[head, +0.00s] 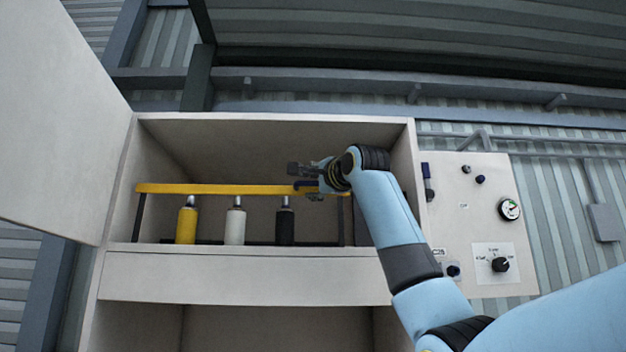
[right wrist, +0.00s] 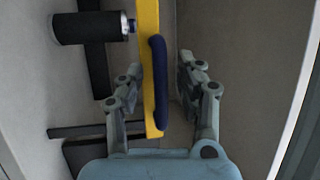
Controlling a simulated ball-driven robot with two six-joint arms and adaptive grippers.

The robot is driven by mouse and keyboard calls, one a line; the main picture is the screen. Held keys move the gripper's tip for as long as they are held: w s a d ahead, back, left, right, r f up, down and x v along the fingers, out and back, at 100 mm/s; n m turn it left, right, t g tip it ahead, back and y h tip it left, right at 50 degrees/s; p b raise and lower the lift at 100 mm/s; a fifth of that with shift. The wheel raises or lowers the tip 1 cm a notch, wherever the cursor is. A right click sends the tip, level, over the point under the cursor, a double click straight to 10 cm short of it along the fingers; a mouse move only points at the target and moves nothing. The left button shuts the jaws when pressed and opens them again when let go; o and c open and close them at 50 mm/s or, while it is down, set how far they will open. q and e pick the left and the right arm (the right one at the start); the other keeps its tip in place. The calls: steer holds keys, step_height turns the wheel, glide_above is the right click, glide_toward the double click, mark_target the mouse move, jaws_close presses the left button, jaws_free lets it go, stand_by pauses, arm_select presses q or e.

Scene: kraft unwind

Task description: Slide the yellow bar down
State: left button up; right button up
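The yellow bar (head: 230,189) runs level across the open cabinet, above several upright cylinders. It also shows in the right wrist view (right wrist: 149,60), with a dark blue grip (right wrist: 160,85) along its side. My right gripper (head: 304,181) is at the bar's right end. In the right wrist view its two fingers (right wrist: 158,82) stand apart on either side of the bar and the blue grip, with gaps showing on both sides. The gripper and arm hide part of the bar's right end in the head view. My left gripper is not in view.
Yellow (head: 187,226), white (head: 235,226) and black (head: 285,227) cylinders stand under the bar. The cabinet (head: 240,277) has side walls close to my right arm, and its door (head: 55,120) is open at left. A control panel (head: 470,215) is at right.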

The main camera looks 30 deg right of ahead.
jaws_close()
stand_by(0.5)
